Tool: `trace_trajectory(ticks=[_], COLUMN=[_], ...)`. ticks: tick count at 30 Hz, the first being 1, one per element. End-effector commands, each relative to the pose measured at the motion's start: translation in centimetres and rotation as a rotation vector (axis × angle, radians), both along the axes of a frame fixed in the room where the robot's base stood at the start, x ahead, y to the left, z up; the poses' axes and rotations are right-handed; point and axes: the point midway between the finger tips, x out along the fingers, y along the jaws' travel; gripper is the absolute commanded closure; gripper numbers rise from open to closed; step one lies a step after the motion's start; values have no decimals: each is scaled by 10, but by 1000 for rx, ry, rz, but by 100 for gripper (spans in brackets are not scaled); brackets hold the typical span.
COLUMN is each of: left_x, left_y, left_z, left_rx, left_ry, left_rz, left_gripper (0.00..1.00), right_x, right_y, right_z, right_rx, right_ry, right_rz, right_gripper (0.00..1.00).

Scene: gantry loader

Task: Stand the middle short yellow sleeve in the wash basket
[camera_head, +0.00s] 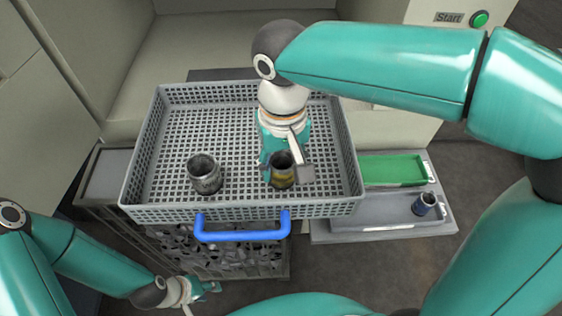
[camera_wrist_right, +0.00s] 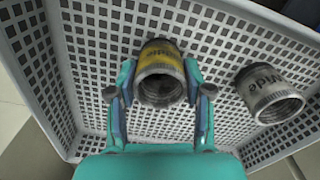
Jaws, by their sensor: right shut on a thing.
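The short yellow sleeve (camera_head: 283,181), with a dark worn top, is inside the grey mesh wash basket (camera_head: 240,212), near its front side and right of the middle. It is upright; I cannot tell for sure whether its base touches the basket floor. My right gripper (camera_head: 287,158) reaches down from above and is shut on it. In the right wrist view, the yellow sleeve (camera_wrist_right: 160,52) sits between the two fingers (camera_wrist_right: 160,95), its open end towards the camera. My left gripper (camera_head: 207,289) is low in front of the basket, away from it; its jaw opening is unclear.
A grey sleeve (camera_head: 205,173) stands in the basket to the left; it also shows in the right wrist view (camera_wrist_right: 270,92). A blue handle (camera_head: 243,236) is on the basket's front. To the right are a green tray (camera_head: 393,170) and a dark blue sleeve (camera_head: 424,204). The basket's back is free.

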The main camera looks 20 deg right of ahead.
Motion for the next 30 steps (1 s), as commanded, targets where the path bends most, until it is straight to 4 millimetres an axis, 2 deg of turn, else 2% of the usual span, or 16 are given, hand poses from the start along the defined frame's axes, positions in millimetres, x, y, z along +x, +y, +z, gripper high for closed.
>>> trace_trajectory(ticks=[10, 11, 15, 24, 30], left_x=[0, 0, 0, 0, 0], left_y=[0, 0, 0, 0, 0], left_z=[-3, -2, -2, -1, 1], left_rx=[0, 0, 0, 0, 0], left_ry=[0, 0, 0, 0, 0], left_rz=[0, 0, 0, 0, 0], left_gripper=[60, 60, 60, 60, 60], right_x=[0, 0, 0, 0, 1], right_y=[0, 0, 0, 0, 0], right_z=[-4, -3, -2, -1, 14], right_rx=[0, 0, 0, 0, 1], right_ry=[-1, 0, 0, 0, -4], right_rz=[-1, -1, -1, -1, -2], right_gripper=[97, 45, 25, 25, 25])
